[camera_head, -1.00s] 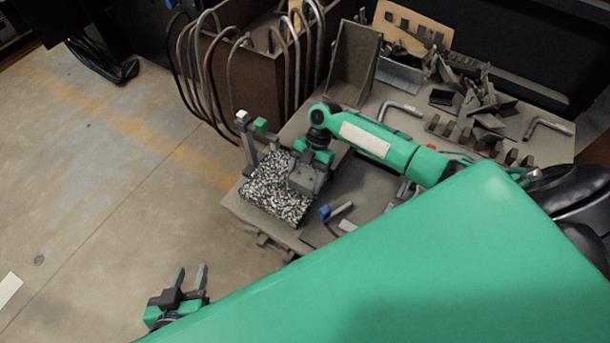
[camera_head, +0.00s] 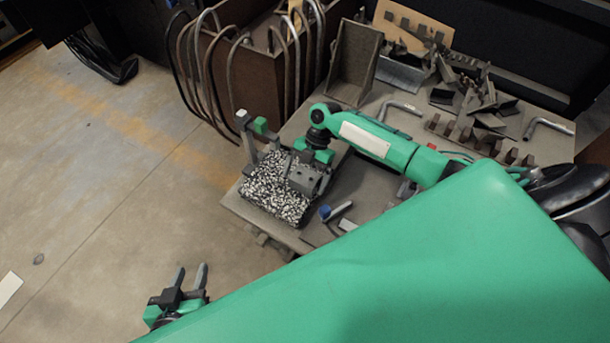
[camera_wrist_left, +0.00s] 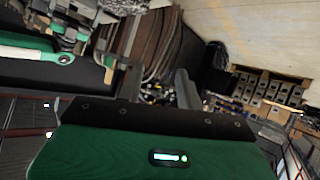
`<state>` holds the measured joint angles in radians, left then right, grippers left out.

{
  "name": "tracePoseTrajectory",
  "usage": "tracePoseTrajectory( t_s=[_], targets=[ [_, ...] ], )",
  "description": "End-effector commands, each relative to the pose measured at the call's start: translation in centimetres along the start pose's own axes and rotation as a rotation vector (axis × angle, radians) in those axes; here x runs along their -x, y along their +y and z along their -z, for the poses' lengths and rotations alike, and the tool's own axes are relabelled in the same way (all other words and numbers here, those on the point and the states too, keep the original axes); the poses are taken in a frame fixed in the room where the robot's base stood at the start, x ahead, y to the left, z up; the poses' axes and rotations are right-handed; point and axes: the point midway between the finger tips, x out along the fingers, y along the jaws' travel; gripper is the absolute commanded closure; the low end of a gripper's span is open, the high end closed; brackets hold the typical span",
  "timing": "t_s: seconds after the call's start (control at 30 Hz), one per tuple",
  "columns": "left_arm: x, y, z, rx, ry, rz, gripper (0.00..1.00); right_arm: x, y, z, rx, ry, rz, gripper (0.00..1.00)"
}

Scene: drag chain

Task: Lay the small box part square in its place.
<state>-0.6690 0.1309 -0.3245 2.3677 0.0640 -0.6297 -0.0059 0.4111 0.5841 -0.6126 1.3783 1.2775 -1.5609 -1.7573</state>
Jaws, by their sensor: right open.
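A black-and-white speckled block (camera_head: 275,190) lies on the table's near left corner in the head view. My right gripper (camera_head: 300,177) is over its right part, jaws open; the block's top there is hidden, and I cannot tell whether they touch. I cannot pick out the small box part or its place with certainty.
The table (camera_head: 365,190) holds a grey angle plate (camera_head: 354,65), loose metal pieces (camera_head: 480,100), bent rods (camera_head: 400,108) and a blue-ended piece (camera_head: 336,211). A brown bin (camera_head: 240,70) with curved hoses stands behind.

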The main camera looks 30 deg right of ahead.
Motion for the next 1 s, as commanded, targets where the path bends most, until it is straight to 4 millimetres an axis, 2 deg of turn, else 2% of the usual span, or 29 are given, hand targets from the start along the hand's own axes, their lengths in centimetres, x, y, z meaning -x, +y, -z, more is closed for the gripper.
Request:
tracePoseTrajectory(
  t_s=[0.2,0.5,0.7,0.83,1.0],
  targets=[
    [-0.1,0.6,0.5,0.005,0.043,-0.013,0.64,0.0,0.0,0.0,0.0,0.0,0.0,0.02],
    [0.8,-0.9,0.3,-0.005,-0.08,0.025,0.64,7.3,0.0,0.0,0.0,-0.002,-0.002,0.02],
    [1.3,-1.8,-0.1,-0.008,-0.15,0.048,0.64,11.4,0.0,0.0,0.0,-0.001,-0.002,0.02],
    [1.5,-2.0,-0.3,-0.009,-0.176,0.056,0.64,12.9,0.0,0.0,0.0,-0.001,-0.001,0.02],
    [1.6,-2.2,-0.4,-0.01,-0.191,0.06,0.64,13.8,0.0,0.0,0.0,0.0,0.0,0.02]
  ],
)
